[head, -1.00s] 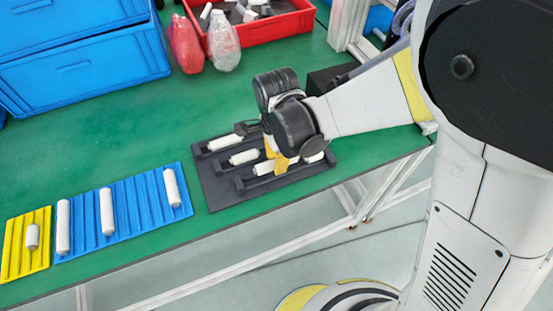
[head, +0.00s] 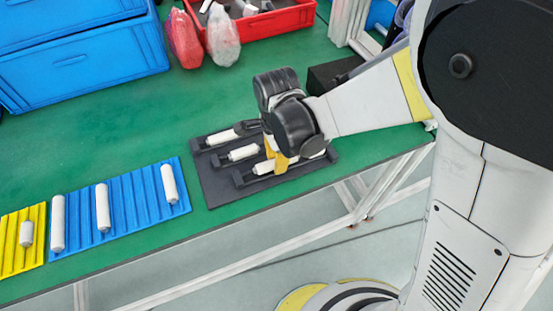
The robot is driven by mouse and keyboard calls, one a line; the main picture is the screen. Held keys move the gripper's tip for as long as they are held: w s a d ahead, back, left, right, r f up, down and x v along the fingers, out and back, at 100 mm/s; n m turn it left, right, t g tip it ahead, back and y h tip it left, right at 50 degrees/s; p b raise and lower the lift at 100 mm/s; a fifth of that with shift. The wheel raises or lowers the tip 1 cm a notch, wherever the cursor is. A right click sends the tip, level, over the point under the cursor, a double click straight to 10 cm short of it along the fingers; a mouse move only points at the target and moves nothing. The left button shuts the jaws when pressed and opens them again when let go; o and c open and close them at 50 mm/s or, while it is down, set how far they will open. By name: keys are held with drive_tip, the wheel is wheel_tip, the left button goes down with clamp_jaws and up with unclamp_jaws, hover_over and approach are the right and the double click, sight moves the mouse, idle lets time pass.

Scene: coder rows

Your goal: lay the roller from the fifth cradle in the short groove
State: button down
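A dark cradle tray (head: 217,189) lies on the green table and holds several white rollers. A roller shows at the back left (head: 222,137), one in the middle (head: 243,152) and one at the front (head: 262,168). My gripper (head: 281,162) points down over the right part of the tray, its yellow fingers beside the front roller. The hand hides the cradles behind it, and the finger gap cannot be made out. A blue grooved board (head: 130,205) holds three long white rollers.
Blue crates (head: 90,70) stand at the back left. Two bags, red (head: 184,40) and clear whitish (head: 222,38), stand by a red bin (head: 275,27) of loose parts. A black box (head: 330,76) sits behind my arm. Green table is bare between crates and boards.

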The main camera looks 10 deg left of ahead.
drive_tip(key=shift+f, duration=0.15)
idle(0.3)
drive_tip(key=shift+f+b, duration=0.4)
drive_tip(key=shift+b, duration=0.05)
drive_tip(key=c, duration=1.2)
unclamp_jaws()
drive_tip(key=shift+c, duration=0.2)
drive_tip(key=shift+r, duration=0.1)
wheel_tip(320, 180, up, 12)
drive_tip(key=s+d+r+n+t, duration=0.1)
drive_tip(key=d+n, duration=0.3)
drive_tip(key=d, duration=0.4)
drive_tip(key=s+d+r+n+t, duration=0.2)
drive_tip(key=d+r+n+t, duration=0.1)
drive_tip(key=d, duration=0.6)
drive_tip(key=s+d+r+n+t, duration=0.2)
drive_tip(key=d+n+t, duration=0.1)
drive_tip(key=d, duration=0.5)
drive_tip(key=shift+s+d+n, duration=0.25)
drive_tip(key=shift+d+n, duration=0.05)
drive_tip(key=shift+n, duration=0.5)
